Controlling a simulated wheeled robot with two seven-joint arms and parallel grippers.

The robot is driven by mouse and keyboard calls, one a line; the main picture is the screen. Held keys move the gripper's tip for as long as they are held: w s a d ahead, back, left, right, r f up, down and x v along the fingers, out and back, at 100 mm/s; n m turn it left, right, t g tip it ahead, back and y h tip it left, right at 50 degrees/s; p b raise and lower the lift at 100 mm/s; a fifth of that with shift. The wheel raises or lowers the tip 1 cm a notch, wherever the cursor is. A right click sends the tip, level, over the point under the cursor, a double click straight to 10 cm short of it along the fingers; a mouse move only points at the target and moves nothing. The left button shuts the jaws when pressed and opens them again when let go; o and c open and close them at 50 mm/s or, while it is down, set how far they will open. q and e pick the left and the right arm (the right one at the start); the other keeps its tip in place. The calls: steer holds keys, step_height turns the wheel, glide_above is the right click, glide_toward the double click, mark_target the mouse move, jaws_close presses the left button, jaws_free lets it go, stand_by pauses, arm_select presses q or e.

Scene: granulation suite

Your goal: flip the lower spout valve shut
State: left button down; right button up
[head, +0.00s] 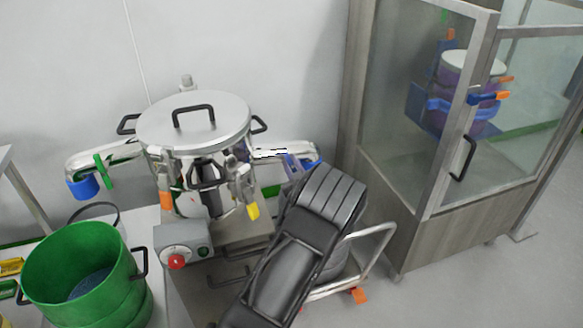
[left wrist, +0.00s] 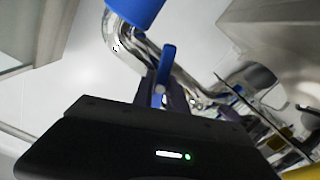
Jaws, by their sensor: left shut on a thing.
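The steel vessel (head: 195,130) has a chrome spout (head: 272,147) on its right side, which also shows in the left wrist view (left wrist: 122,42). A blue collar (left wrist: 137,9) sits on the spout's end. A blue valve lever (left wrist: 168,62) stands out from the pipe. My left gripper (left wrist: 165,92) is shut on this lever, with one finger on each side of it. In the head view my left gripper (head: 293,168) is at the right spout, partly hidden by my dark forearm. The lever's exact angle to the pipe is hard to tell. My right gripper is not in view.
A second spout with a green lever (head: 105,170) and blue end (head: 83,187) is on the vessel's left. A green bucket (head: 80,262) stands at lower left, near a control box with a red knob (head: 176,262). A glazed cabinet (head: 415,110) stands close on the right.

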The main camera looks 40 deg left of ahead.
arm_select(q)
steer(key=m, duration=0.4)
steer(key=shift+m, duration=0.3)
stand_by(0.4)
steer(key=c, duration=1.3)
jaws_free()
steer(key=shift+d, duration=0.1)
steer(key=v, duration=0.7)
steer(key=shift+s+d, duration=0.25)
